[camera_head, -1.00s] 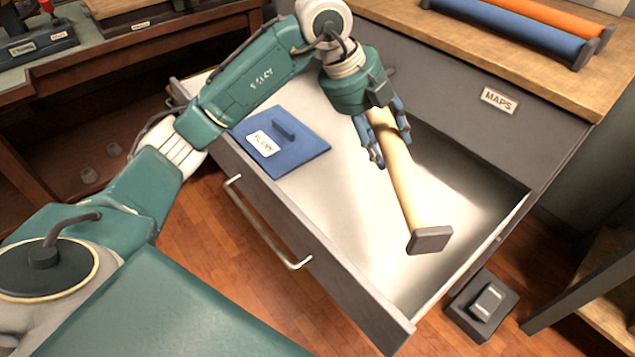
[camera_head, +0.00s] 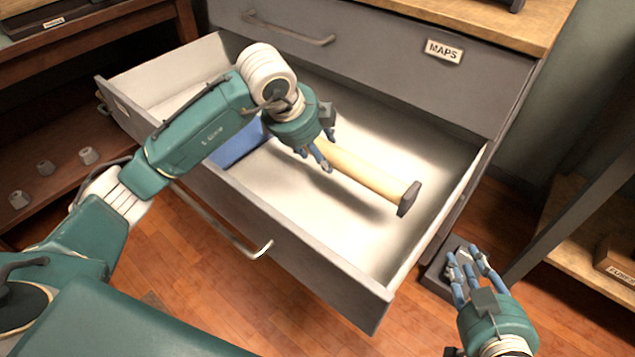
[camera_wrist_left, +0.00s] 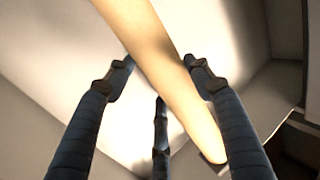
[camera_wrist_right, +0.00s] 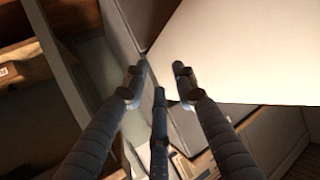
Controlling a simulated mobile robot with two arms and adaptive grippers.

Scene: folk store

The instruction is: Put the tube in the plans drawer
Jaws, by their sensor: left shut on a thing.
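The tan tube (camera_head: 365,172) with a dark square end cap lies slanted over the inside of the open grey drawer (camera_head: 300,255). My left gripper (camera_head: 322,160) is shut on the tube near its upper-left part, which the hand partly hides. In the left wrist view the tube (camera_wrist_left: 160,50) runs between my fingers, above the drawer's pale floor. I cannot tell whether the tube touches the floor. My right gripper (camera_head: 472,268) is open and empty, outside the drawer near its right corner.
A blue flat piece (camera_head: 238,148) lies in the drawer, partly behind my left arm. The drawer marked MAPS (camera_head: 443,51) above is shut. A dark box (camera_head: 440,275) stands on the wooden floor by my right gripper. Shelves stand at the right.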

